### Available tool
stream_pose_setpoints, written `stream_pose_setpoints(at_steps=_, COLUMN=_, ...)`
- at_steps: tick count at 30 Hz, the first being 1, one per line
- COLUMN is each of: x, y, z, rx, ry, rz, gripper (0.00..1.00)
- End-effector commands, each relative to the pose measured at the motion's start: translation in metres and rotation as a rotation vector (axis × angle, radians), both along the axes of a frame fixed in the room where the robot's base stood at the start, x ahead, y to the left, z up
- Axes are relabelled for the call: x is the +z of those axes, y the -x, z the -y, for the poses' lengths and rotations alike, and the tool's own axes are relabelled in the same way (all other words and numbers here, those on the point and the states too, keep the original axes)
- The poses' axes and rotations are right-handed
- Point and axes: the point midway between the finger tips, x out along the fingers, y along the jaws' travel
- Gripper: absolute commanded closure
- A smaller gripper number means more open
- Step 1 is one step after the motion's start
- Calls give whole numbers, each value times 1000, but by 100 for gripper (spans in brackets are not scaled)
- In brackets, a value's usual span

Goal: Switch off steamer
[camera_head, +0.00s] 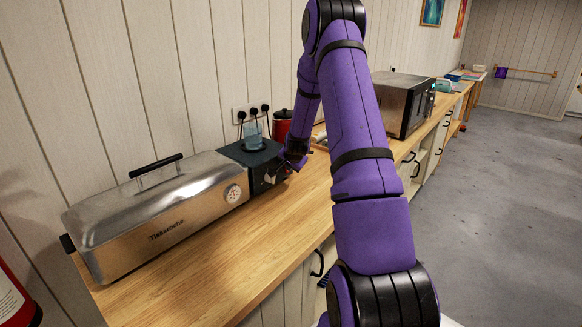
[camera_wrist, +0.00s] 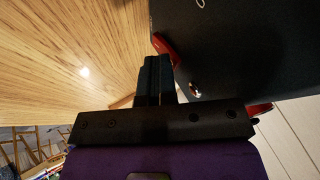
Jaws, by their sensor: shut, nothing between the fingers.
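The steamer (camera_head: 150,220) is a long silver box with a lid, a black handle and a round dial (camera_head: 233,194), on the wooden counter at the left. Its dark end section (camera_head: 250,155) carries a clear bluish container (camera_head: 253,136). My gripper (camera_head: 271,178) is at the outer face of that dark end, low over the counter. In the wrist view my shut, empty fingers (camera_wrist: 155,78) point along the dark panel (camera_wrist: 235,50). A red part (camera_wrist: 166,48) is at the panel's edge, close by the fingertips; I cannot tell if they touch. A small shiny part (camera_wrist: 194,90) is on the panel.
A red canister (camera_head: 282,122) stands behind my gripper by the wall sockets (camera_head: 251,112). A microwave (camera_head: 400,103) is farther along the counter. The counter front (camera_head: 215,265) is bare. Open grey floor (camera_head: 500,200) lies to the right.

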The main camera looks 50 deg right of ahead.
Motion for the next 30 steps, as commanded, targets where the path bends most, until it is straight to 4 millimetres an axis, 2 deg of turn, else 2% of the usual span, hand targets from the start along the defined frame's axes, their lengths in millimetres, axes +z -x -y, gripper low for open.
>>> stream_pose_setpoints(at_steps=15, x=16, y=0, z=0, rx=1, ry=0, rz=1, gripper=100)
stream_pose_setpoints(at_steps=30, x=17, y=-1, z=0, rx=2, ry=0, rz=0, gripper=100)
